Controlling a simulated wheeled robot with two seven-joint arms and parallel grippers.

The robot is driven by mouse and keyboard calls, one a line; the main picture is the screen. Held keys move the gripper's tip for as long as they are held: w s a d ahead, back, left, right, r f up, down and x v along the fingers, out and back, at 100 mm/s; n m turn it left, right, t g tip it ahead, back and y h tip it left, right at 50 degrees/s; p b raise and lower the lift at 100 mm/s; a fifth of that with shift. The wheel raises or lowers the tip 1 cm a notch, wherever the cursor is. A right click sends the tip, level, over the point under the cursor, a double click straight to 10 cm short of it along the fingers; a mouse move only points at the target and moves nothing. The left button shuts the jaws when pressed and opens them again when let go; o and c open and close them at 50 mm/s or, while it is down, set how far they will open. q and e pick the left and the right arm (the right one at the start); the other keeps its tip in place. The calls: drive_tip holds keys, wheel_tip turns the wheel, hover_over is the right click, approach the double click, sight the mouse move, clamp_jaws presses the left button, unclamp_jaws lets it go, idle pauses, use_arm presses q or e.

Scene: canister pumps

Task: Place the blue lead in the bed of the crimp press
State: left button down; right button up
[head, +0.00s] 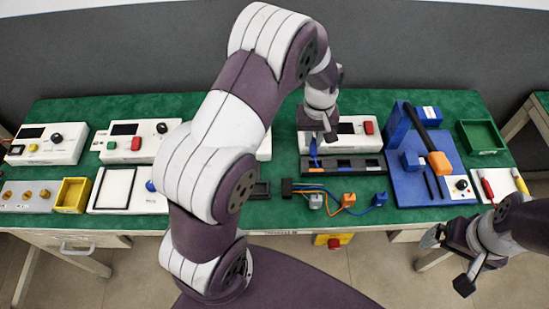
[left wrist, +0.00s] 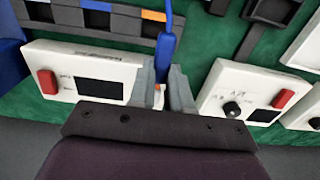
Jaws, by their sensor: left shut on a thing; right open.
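The blue lead (head: 313,149) is in my left gripper (head: 318,138), over the black rack at the middle right of the bench. In the left wrist view, the blue lead (left wrist: 165,45) stands between the fingers of my left gripper (left wrist: 161,92) and its thin end runs up past the rack. The crimp press (head: 399,185) is to the right, with a blue base, a blue upright and a black lever with an orange grip. My right gripper (head: 452,262) is open and empty off the bench's front edge, low right. The press bed is too small to make out clearly.
The black rack (head: 345,174) has coloured marks. A white instrument (head: 355,130) stands behind the rack. A green tray (head: 481,137) is right of the press.

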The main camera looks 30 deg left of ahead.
use_arm(q)
hover_over(284, 165)
wheel_tip(284, 165, down, 4)
drive_tip(key=shift+f+p, duration=0.1)
drive_tip(key=shift+p, duration=0.3)
drive_tip(key=shift+f, duration=2.05)
drive_tip(key=shift+s+f, duration=0.1)
drive_tip(key=c, duration=1.3)
unclamp_jaws()
drive_tip(key=shift+c, duration=0.2)
